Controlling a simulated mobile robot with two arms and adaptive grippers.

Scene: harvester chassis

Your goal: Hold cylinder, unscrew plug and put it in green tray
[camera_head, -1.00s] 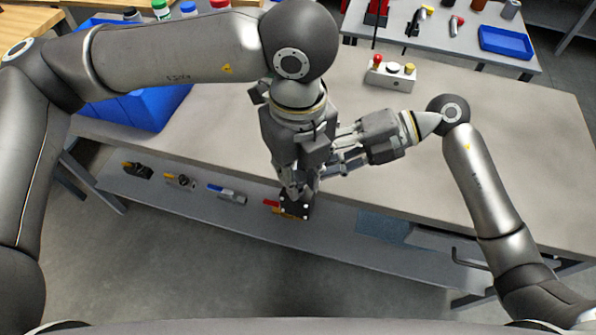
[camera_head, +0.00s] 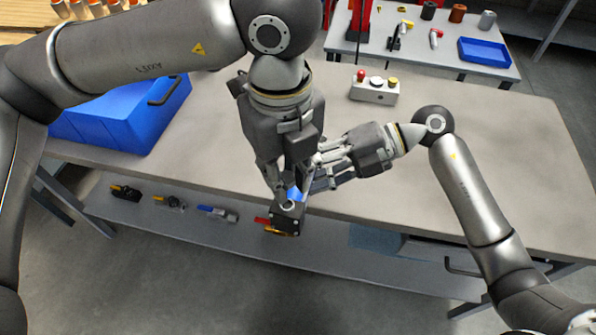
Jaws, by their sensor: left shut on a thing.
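My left gripper (camera_head: 289,187) points down at the workbench's front edge, shut on a small blue piece, seemingly the plug (camera_head: 294,194). Just below it is a black block (camera_head: 287,218) with a pale ring on its upper face and red and yellow handles; it may be the cylinder. I cannot tell whether the blue piece still touches the block. My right gripper (camera_head: 318,172) comes in from the right, its fingers close beside the left one and partly hidden by it. Its opening is unclear. I see no green tray.
The workbench (camera_head: 480,160) is mostly bare. A blue bin (camera_head: 120,115) stands at its left and a button box (camera_head: 375,89) at its back. Several valves (camera_head: 217,213) lie on the lower shelf. A back table holds a blue tray (camera_head: 489,52).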

